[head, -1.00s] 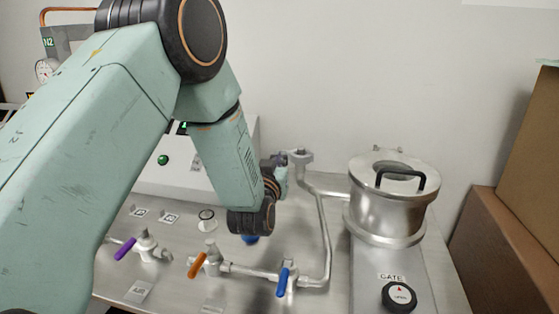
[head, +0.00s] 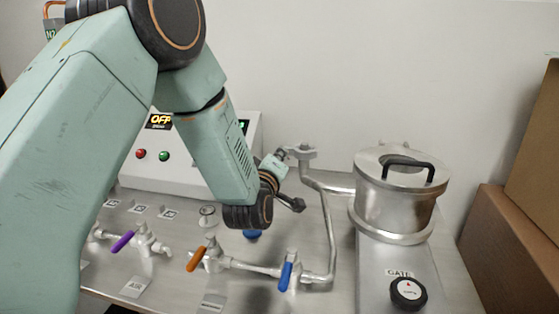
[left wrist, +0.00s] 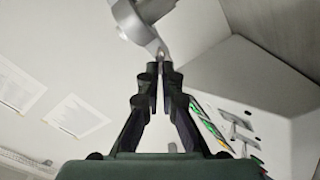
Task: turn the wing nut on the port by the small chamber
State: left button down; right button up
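The port (head: 303,153) is a grey metal fitting on top of a pipe, left of the small lidded chamber (head: 398,200). My left gripper (head: 283,153) reaches up to the port's left side. In the left wrist view, its dark fingers (left wrist: 160,70) are almost together, with a narrow gap. Their tips meet the tapered end of the port's silver clamp (left wrist: 150,35). The wing nut is not seen apart there; it appears to be hidden between the fingertips. My right gripper is not in view.
Valves with purple (head: 122,242), orange (head: 196,258) and blue (head: 285,276) handles stand in front on the steel bench. A black gate knob (head: 408,293) is at the front right. Brown boxes (head: 500,240) stand at the right. A control box (head: 185,165) is behind my arm.

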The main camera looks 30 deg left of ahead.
pick_arm(q)
jog(key=shift+w+d+f+n+b, duration=0.15)
jog(key=shift+f+n+b, duration=0.15)
jog(key=shift+n+b, duration=2.95)
jog(key=shift+s+d+f+n+b, duration=0.1)
jog(key=shift+f+n+b, duration=0.25)
jog(key=shift+n+b, duration=2.9)
jog(key=shift+w+d+f+n+b, duration=0.25)
jog(key=shift+n+b, duration=0.9)
jog(key=shift+n, duration=4.15)
jog(key=shift+s+a, duration=0.1)
jog(key=shift+s, duration=0.1)
jog(key=c, duration=2)
grip_release()
jog(key=shift+o, duration=1.2)
jog(key=shift+f, duration=0.1)
jog(key=v, duration=1.2)
